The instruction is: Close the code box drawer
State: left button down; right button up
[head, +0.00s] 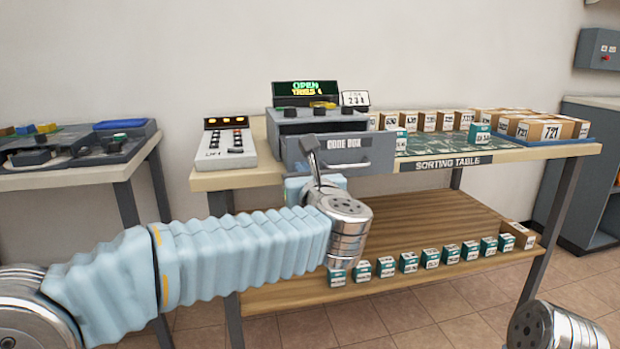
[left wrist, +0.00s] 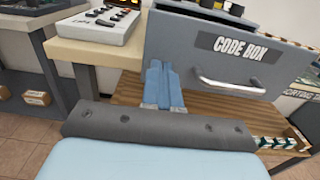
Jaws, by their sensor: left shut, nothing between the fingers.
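The code box (head: 310,119) is a grey unit on the sorting table, with a lit "OPEN" display on top. Its drawer (head: 372,158), labelled "CODE BOX", sticks out over the table's front edge. In the left wrist view the drawer front (left wrist: 180,45) fills the upper middle, with a metal handle (left wrist: 228,84) at its lower right. My left gripper (head: 311,150) is in front of the drawer's left part. In the left wrist view its shut, empty fingers (left wrist: 158,72) lie left of the handle; I cannot tell whether they touch the drawer. My right gripper does not show.
The sorting table (head: 240,178) carries a switch panel (head: 229,141) at left and several labelled boxes (head: 540,130) at right. Its lower shelf (head: 450,215) holds a row of small teal boxes. Another table (head: 75,176) stands at left, a grey cabinet (head: 585,170) at right.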

pick_arm(q)
jog(key=shift+x, duration=0.85)
jog(key=p+x, duration=0.1)
jog(key=x, duration=1.2)
jog(key=shift+w+a+r, duration=0.15)
jog(key=shift+a+r, duration=0.05)
